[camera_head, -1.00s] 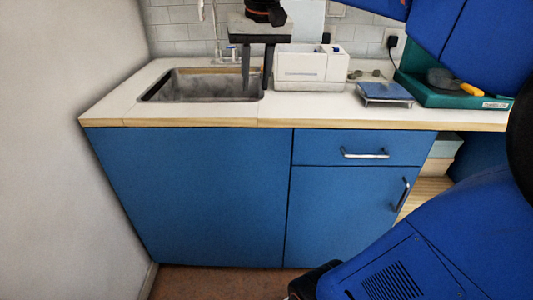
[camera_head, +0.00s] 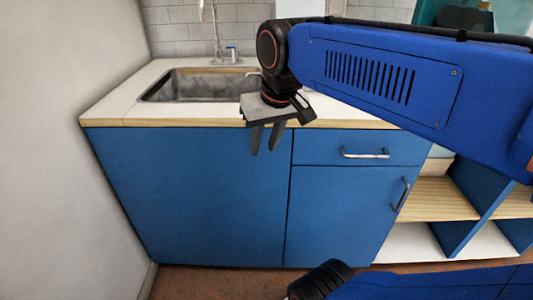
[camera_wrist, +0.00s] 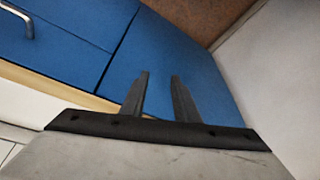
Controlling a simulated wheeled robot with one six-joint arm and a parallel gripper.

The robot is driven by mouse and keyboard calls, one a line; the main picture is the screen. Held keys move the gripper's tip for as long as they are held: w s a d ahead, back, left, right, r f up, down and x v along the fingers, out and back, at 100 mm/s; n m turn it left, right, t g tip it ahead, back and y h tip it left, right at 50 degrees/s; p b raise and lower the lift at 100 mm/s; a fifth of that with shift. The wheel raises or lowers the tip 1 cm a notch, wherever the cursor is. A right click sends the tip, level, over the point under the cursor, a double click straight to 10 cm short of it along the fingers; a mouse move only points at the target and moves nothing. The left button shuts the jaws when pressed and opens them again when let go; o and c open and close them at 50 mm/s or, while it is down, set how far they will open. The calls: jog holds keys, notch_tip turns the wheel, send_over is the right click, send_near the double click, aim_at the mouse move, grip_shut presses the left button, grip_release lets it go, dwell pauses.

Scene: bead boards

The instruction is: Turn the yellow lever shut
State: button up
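I cannot make out a yellow lever in either view. A tap (camera_head: 222,45) with a small blue part stands behind the sink (camera_head: 195,86). My gripper (camera_head: 264,150) hangs in front of the blue cabinet (camera_head: 205,200), just below the counter's front edge, with its fingers pointing down. In the wrist view its two fingers (camera_wrist: 160,78) are apart, with nothing between them, and the blue cabinet front shows behind them. My arm hides the right part of the counter and whatever stands there.
The white counter (camera_head: 115,97) has a wooden front edge. The cabinet has a drawer handle (camera_head: 365,154) and a door handle (camera_head: 402,193). Open shelves (camera_head: 440,205) are at the right. A pale wall (camera_head: 50,180) closes off the left. The floor shows at the bottom.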

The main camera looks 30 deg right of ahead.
jog(key=shift+s+a+f, duration=0.1)
jog(key=shift+s+f, duration=0.25)
jog(key=shift+f, duration=0.2)
jog(key=shift+s+a+f, duration=0.1)
jog(key=shift+s+f, duration=0.25)
jog(key=shift+f, duration=0.2)
jog(key=s+a+f+n+t, duration=0.1)
jog(key=s+f, duration=0.4)
jog(key=f, duration=0.3)
jog(key=shift+n, duration=0.4)
